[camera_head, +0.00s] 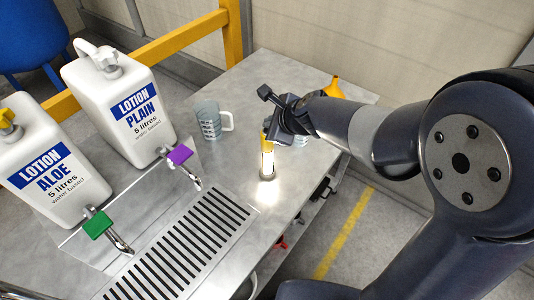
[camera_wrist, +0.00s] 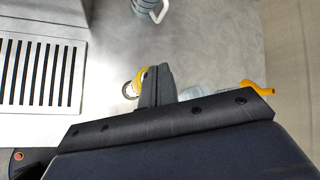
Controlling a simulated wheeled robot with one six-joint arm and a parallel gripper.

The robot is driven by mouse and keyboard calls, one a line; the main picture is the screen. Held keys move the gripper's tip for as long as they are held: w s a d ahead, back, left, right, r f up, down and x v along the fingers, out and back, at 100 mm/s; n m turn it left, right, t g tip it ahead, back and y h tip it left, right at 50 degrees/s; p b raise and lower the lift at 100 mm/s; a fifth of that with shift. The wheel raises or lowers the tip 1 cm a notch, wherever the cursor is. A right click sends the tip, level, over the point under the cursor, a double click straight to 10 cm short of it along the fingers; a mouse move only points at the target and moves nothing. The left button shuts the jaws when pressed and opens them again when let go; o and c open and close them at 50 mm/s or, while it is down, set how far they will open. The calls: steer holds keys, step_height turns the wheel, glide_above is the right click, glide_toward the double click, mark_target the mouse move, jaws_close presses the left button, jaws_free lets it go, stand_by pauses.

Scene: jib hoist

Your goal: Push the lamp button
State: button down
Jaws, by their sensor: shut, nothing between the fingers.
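The lamp (camera_head: 267,162) is an upright glowing cylinder with a yellow upper part, standing on the steel table. It casts a bright patch around its foot. In the wrist view the lamp (camera_wrist: 131,89) shows just left of my fingers, its yellow top partly behind them. My gripper (camera_head: 273,130) is shut and empty, at the lamp's top. In the wrist view my gripper (camera_wrist: 157,72) overlaps the lamp's edge. The button itself is hidden, and I cannot tell whether my fingertips touch it.
A clear measuring jug (camera_head: 211,122) stands left of the lamp. Two white lotion containers, plain (camera_head: 122,108) and aloe (camera_head: 45,165), stand at the left with purple and green taps. A slotted drain grate (camera_head: 185,245) lies in front. A yellow-topped bottle (camera_head: 334,88) is behind my arm.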

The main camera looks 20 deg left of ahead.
step_height(320, 180, up, 6)
steer(key=p, duration=0.6)
